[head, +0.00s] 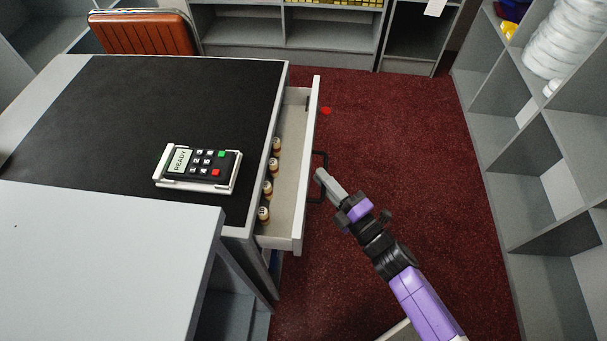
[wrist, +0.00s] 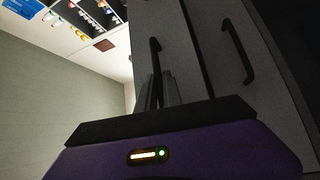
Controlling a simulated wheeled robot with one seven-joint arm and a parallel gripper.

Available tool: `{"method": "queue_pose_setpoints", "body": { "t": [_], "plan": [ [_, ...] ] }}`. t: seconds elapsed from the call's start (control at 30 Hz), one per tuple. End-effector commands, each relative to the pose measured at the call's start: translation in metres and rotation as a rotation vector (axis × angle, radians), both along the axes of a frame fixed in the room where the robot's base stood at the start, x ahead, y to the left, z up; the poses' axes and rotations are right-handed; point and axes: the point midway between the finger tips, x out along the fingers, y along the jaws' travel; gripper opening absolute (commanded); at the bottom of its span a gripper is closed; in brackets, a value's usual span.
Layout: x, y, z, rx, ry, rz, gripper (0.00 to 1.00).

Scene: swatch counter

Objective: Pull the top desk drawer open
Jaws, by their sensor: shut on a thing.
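The top desk drawer (head: 311,165) is pulled partway out from the right side of the dark-topped desk (head: 190,95). Several small bottles stand in a row inside it, along the desk side. My gripper (head: 321,181) is at the black bar handle (head: 322,160) on the drawer's outer face and is shut on it. In the wrist view the black handle (wrist: 155,62) runs down to my gripper's fingers (wrist: 158,92); the exact contact is partly hidden. A second black handle (wrist: 238,52) shows on another front beside it.
A card terminal (head: 200,168) lies on the desk. A brown chair (head: 145,32) is behind it. Grey shelves (head: 480,75) stand at the right and back. Red carpet (head: 415,150) is clear right of the drawer, apart from a small red spot (head: 326,111). A light counter (head: 100,235) is at front left.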

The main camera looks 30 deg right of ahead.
Motion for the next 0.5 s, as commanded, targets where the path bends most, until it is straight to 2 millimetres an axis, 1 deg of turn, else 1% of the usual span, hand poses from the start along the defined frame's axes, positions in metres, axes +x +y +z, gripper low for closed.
{"method": "queue_pose_setpoints", "body": {
  "t": [0.03, 0.2, 0.4, 0.5],
  "plan": [
    [-0.01, -0.011, 0.0, -0.003, 0.006, 0.001, 0.0],
    [-0.037, -0.049, -0.002, -0.003, 0.005, 0.0, 0.0],
    [-0.065, -0.087, -0.003, -0.002, 0.004, 0.001, 0.0],
    [-0.076, -0.102, -0.003, -0.002, 0.003, 0.003, 0.0]
  ]
}}
